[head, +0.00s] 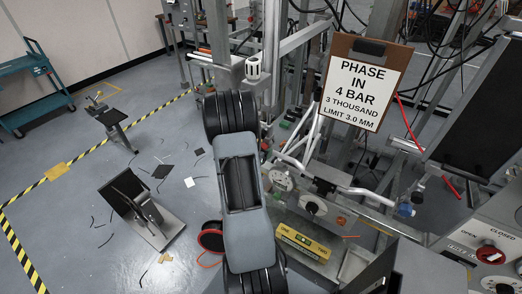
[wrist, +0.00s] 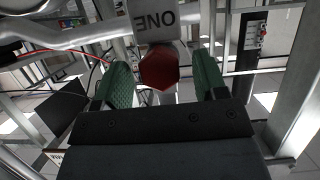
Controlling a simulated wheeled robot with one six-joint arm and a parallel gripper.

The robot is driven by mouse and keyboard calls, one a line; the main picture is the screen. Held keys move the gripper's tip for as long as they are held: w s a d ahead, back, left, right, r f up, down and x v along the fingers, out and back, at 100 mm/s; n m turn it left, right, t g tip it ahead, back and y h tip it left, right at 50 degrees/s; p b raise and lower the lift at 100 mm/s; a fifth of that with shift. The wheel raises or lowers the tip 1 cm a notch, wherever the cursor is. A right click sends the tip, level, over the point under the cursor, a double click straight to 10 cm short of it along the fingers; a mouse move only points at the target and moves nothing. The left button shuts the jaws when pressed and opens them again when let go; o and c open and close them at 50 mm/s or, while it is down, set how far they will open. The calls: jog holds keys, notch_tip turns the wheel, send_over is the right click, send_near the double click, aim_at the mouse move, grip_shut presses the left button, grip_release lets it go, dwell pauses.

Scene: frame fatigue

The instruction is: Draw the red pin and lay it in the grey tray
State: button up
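In the wrist view a red pin (wrist: 160,68) shows its six-sided head, just below a white label reading ONE upside down. My gripper (wrist: 166,82) is open, its two green-padded fingers standing left and right of the red head. Gaps show between the head and both pads. I cannot tell how deep the head sits between the fingers. The pin's shaft is hidden behind its head. In the head view my arm hides the gripper, and I cannot make out the pin. I cannot identify the grey tray with certainty in either view.
Metal frame posts and tubes crowd the pin. A yellow box (head: 303,242) lies on the low bench. A control panel (head: 490,262) stands lower right. Open floor lies left, with scattered scraps.

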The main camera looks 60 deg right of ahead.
jog(key=c, duration=1)
jog(key=shift+a, duration=2.9)
jog(key=shift+c, duration=0.2)
jog(key=shift+a, duration=0.25)
jog(key=shift+a+p, duration=0.4)
jog(key=shift+a, duration=1.6)
jog(key=shift+w, duration=0.15)
